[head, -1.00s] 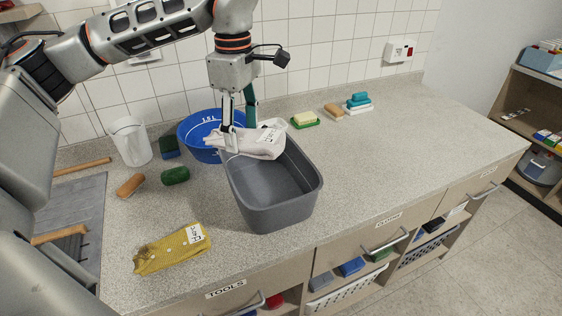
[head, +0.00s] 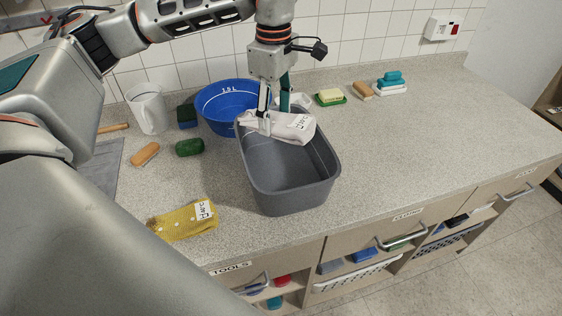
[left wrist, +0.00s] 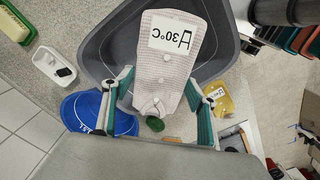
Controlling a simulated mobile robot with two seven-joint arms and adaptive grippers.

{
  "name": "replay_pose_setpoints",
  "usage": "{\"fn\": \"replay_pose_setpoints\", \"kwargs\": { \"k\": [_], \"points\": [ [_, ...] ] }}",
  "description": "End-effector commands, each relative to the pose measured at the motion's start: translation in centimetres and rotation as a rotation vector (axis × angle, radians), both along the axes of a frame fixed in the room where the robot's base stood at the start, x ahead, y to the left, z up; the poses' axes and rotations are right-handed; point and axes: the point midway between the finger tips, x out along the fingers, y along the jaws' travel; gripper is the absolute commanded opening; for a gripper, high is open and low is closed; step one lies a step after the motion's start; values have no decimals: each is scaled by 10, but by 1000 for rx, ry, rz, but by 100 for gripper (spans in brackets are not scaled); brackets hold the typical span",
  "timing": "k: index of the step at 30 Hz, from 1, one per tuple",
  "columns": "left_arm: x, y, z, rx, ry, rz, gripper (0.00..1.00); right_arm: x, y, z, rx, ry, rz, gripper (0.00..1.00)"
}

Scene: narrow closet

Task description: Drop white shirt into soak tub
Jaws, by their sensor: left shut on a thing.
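The white shirt (head: 284,125) is a pale folded cloth with a label. My left gripper (head: 274,112) is shut on it and holds it over the back part of the grey tub (head: 290,197). In the left wrist view the shirt (left wrist: 168,65) lies between the fingers (left wrist: 160,100), its label reading 30°C, with the grey tub (left wrist: 103,50) behind it. The inside of the tub that shows is empty. The shirt hides part of the tub's back rim; I cannot tell whether it touches the rim. My right gripper is not in view.
A blue basin (head: 222,118) stands close behind the tub at the left. A yellow cloth (head: 184,221) lies at the front left. A white jug (head: 148,108), a green brush (head: 189,147) and a soap dish (head: 330,97) stand around. The counter right of the tub is clear.

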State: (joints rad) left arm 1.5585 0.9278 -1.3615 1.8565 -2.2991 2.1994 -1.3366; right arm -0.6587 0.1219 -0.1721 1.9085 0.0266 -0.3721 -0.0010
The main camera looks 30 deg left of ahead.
Motion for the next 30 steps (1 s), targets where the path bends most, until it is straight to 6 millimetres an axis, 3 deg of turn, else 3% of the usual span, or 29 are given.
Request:
{"fn": "replay_pose_setpoints", "kwargs": {
  "k": [11,12,14,25,30],
  "points": [
    [0,0,-4,-1,-1,0,32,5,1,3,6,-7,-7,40],
    [0,0,-4,-1,-1,0,63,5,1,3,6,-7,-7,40],
    [0,0,-4,0,-1,0,77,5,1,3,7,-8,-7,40],
    [0,0,-3,0,-1,0,77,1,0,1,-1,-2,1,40],
    [1,0,13,1,-4,1,77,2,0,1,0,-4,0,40]
  ]
}}
